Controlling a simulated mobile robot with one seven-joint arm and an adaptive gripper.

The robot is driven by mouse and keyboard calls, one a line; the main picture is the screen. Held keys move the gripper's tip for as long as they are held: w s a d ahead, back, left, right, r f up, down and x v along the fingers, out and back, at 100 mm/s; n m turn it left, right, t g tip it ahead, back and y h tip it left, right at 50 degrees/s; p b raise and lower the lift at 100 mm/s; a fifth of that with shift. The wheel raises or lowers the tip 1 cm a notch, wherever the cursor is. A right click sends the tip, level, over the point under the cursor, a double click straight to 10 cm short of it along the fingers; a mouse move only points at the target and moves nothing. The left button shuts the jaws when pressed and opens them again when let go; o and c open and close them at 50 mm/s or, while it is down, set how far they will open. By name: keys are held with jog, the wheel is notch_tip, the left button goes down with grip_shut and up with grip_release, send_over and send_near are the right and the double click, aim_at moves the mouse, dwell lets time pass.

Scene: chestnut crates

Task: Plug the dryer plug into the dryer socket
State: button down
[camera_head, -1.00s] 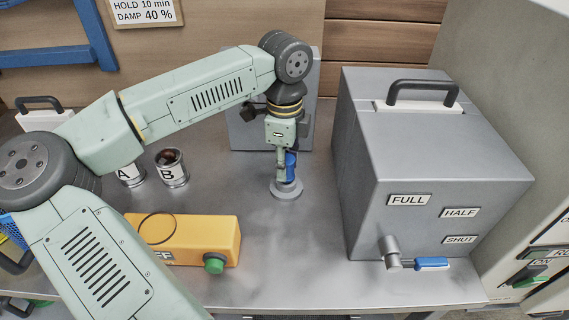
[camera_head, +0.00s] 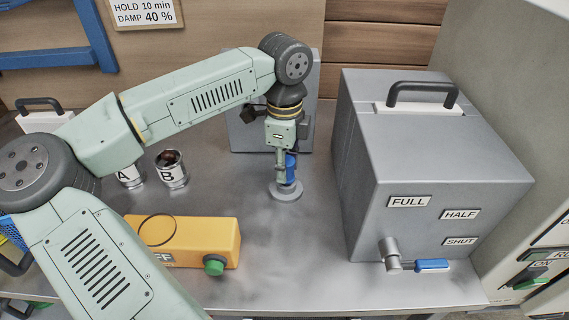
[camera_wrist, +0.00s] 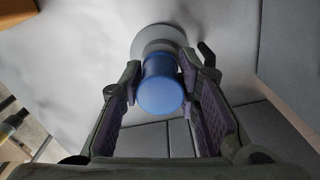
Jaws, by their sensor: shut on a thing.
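The blue dryer plug (camera_head: 291,166) stands upright between the fingers of my gripper (camera_head: 286,176). In the wrist view the plug's round blue end (camera_wrist: 161,95) shows, with a finger of my gripper (camera_wrist: 160,74) against each side. The round grey dryer socket (camera_head: 286,191) sits on the metal bench directly under the plug. In the wrist view its pale grey disc (camera_wrist: 160,38) shows beyond the plug. The fingers and the plug hide the join, so I cannot tell whether the plug is seated in it.
A grey tank (camera_head: 430,150) with a blue-handled tap (camera_head: 431,265) stands to the right. A yellow box (camera_head: 190,237) with a green button lies front left. Cups A (camera_head: 130,178) and B (camera_head: 172,174) stand left. A grey panel (camera_head: 240,130) stands behind my gripper.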

jog(key=shift+r+p, duration=0.6)
jog(key=shift+r, duration=1.3)
